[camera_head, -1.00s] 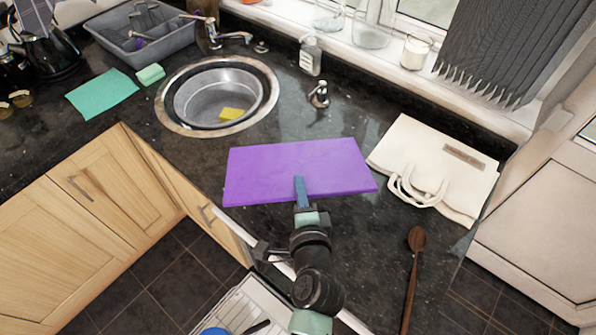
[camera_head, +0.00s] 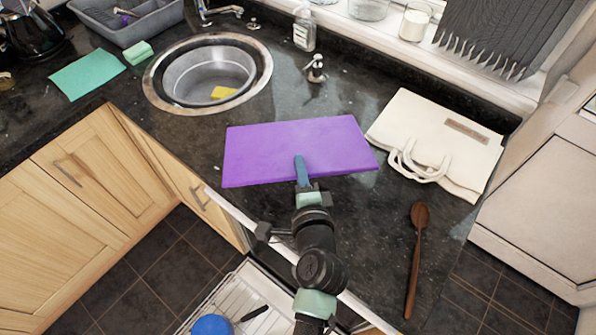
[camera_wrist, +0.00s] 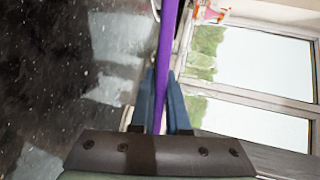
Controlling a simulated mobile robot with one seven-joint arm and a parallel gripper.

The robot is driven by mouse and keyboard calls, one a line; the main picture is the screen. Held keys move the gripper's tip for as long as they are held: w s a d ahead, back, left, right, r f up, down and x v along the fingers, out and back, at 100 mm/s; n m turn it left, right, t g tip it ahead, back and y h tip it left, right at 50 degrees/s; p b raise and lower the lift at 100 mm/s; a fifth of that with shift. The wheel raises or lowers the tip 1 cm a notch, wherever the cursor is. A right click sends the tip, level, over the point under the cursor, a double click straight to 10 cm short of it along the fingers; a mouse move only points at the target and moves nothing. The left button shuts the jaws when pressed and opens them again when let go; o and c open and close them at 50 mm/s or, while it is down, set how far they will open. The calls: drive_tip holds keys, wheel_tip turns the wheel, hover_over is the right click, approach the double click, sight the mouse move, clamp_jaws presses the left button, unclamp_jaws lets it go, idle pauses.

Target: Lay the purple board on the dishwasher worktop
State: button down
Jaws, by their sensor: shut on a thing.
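The purple board (camera_head: 298,146) is a flat rectangle, level over the dark granite worktop (camera_head: 362,225) between the sink and the cream bag. I cannot tell whether it touches the worktop or hovers just above. My gripper (camera_head: 301,172) is shut on the middle of its front edge. In the wrist view the board (camera_wrist: 166,60) shows edge-on as a thin purple strip between the blue fingers (camera_wrist: 160,100). Below the worktop's front edge, the open dishwasher shows a white rack (camera_head: 232,300).
A cream bag (camera_head: 440,140) lies close to the board's right edge. A wooden spoon (camera_head: 415,255) lies front right. A blue bowl (camera_head: 211,325) sits in the rack.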

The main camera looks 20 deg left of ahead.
drive_tip(key=shift+t, duration=0.4)
drive_tip(key=shift+w+d+f+b, duration=0.15)
drive_tip(key=shift+w+f+b, duration=0.25)
drive_tip(key=shift+f+b, duration=0.9)
drive_tip(key=shift+w+d+f+b, duration=0.3)
drive_tip(key=shift+f+b, duration=0.5)
drive_tip(key=shift+b, duration=0.85)
drive_tip(key=shift+w+d+f+b, duration=0.1)
drive_tip(key=shift+w+f+b, duration=0.35)
drive_tip(key=shift+f+b, duration=2.05)
drive_tip(key=shift+b, duration=0.25)
drive_tip(key=c, duration=0.8)
unclamp_jaws()
drive_tip(key=shift+a, duration=0.1)
drive_tip(key=o, duration=0.3)
drive_tip(key=shift+f, duration=0.1)
drive_tip(key=shift+o, duration=0.2)
drive_tip(key=shift+s, duration=0.15)
drive_tip(key=shift+v, duration=3.45)
